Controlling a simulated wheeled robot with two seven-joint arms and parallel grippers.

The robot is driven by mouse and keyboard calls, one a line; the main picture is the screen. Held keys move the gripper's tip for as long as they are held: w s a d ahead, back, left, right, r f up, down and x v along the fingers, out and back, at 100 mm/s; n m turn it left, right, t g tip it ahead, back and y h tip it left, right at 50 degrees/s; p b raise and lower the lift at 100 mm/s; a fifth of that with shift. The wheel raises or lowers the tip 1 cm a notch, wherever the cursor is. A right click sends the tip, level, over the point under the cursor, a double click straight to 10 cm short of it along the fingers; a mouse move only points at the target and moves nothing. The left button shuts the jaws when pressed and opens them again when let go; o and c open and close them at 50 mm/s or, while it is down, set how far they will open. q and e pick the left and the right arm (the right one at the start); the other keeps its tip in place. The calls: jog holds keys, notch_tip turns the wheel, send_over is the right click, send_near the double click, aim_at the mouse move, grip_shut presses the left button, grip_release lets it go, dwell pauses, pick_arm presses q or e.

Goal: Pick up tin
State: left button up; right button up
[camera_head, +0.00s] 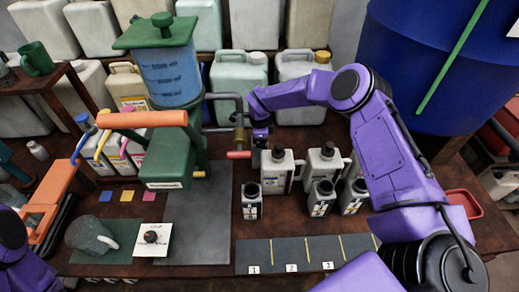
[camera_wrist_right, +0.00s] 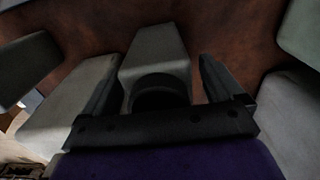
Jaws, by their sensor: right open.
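Several pale grey tins with black caps stand on the brown table in the head view, among them a larger one (camera_head: 278,172), another larger one (camera_head: 322,166) and a small open-topped one (camera_head: 251,203). My right gripper (camera_head: 261,146) points down beside the cap of the left larger tin. In the right wrist view its two dark fingers (camera_wrist_right: 160,75) are apart, with a pale tin (camera_wrist_right: 155,45) and its black cap between them. I cannot tell whether they touch it. My left gripper is out of view; only part of my left arm shows.
A green stand with a blue vessel (camera_head: 170,75) and orange handle rises just left of my right gripper. A dark strip with numbered yellow-lined bays (camera_head: 270,253) lies in front, empty. White canisters (camera_head: 238,75) line the back. A blue drum (camera_head: 430,60) stands right.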

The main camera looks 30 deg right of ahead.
jog(key=c, duration=1.1)
